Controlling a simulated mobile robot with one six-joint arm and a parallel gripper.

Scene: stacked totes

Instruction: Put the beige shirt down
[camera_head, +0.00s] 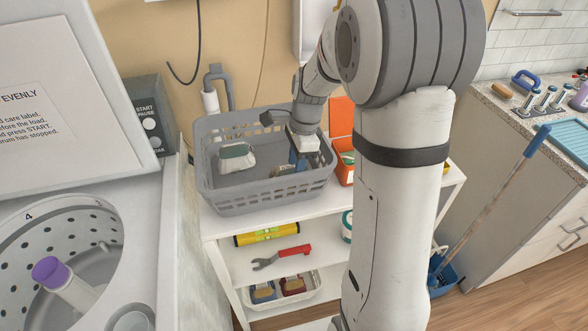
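My gripper (298,160) points down inside the right part of a grey laundry basket (265,200). Its fingers are small and partly hidden, so I cannot tell whether they are open or shut. A small beige-brown patch (284,171) shows low beside the fingers, perhaps the beige shirt; I cannot tell whether it is held or lies on the basket floor. A whitish bundle with a green part (236,158) lies in the left part of the basket, apart from my gripper.
The basket stands on a white shelf unit (216,226), with an orange box (342,118) to its right. Lower shelves hold a yellow level (267,235) and a red-handled wrench (282,257). An open washer (40,222) is at left; a counter (505,108) and a mop (492,205) are at right.

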